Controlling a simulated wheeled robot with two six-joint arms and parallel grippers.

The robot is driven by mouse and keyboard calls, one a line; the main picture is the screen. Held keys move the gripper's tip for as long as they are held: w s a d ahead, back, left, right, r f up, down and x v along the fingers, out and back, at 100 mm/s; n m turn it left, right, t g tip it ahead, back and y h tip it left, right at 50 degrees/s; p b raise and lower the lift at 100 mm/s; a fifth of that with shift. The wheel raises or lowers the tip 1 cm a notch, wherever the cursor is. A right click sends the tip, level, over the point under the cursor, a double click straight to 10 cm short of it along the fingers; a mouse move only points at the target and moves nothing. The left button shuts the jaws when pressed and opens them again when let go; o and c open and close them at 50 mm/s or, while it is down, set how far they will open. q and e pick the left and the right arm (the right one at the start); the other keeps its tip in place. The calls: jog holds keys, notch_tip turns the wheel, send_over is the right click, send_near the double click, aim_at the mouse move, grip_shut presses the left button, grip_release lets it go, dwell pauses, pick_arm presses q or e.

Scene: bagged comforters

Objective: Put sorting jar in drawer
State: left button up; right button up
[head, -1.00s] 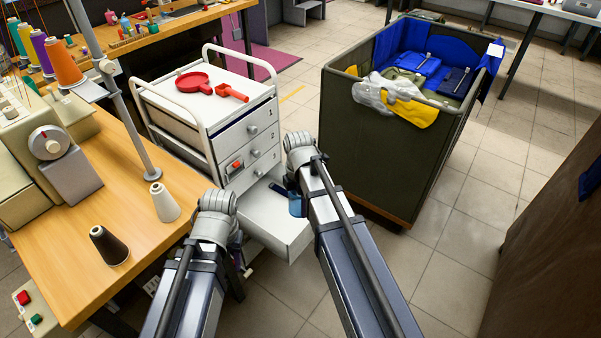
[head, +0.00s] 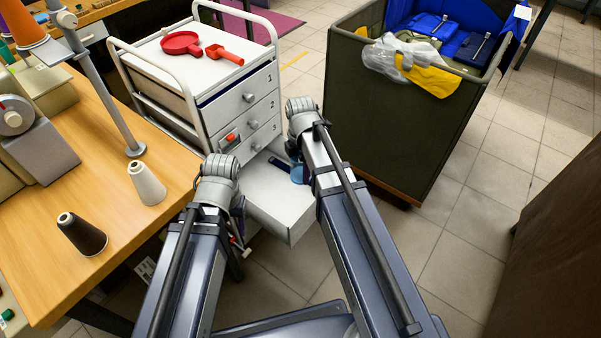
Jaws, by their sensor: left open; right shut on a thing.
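The white drawer cart (head: 215,110) stands ahead, with its lowest drawer (head: 287,222) pulled out. A small blue object, seemingly the sorting jar (head: 297,175), shows beside my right wrist, over the open drawer. My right gripper (head: 295,163) is shut on it; the wrist and forearm hide most of the fingers and part of the jar. A dark blue flat item (head: 280,164) lies at the back of the drawer. My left gripper (head: 239,240) is open and empty, low beside the drawer's left side, mostly hidden by its own wrist.
A red pan (head: 182,43) and red scoop (head: 224,54) lie on the cart top. A wooden table (head: 110,215) with thread cones (head: 147,183) stands at left. A dark green bin (head: 400,125) with bagged items stands right of the cart. A brown panel (head: 555,265) is at right.

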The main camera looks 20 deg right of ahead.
jog(key=b, duration=0.9)
send_over(301, 207)
notch_tip(301, 207, down, 9)
notch_tip(301, 207, down, 7)
jog(key=b, duration=0.7)
jog(key=shift+a+f, duration=0.1)
jog(key=shift+f, duration=0.1)
jog(key=shift+f+b, duration=0.55)
jog(key=shift+b, duration=0.3)
jog(key=o, duration=1.4)
jog(key=shift+r, duration=0.15)
notch_tip(301, 207, up, 7)
jog(key=p, duration=0.7)
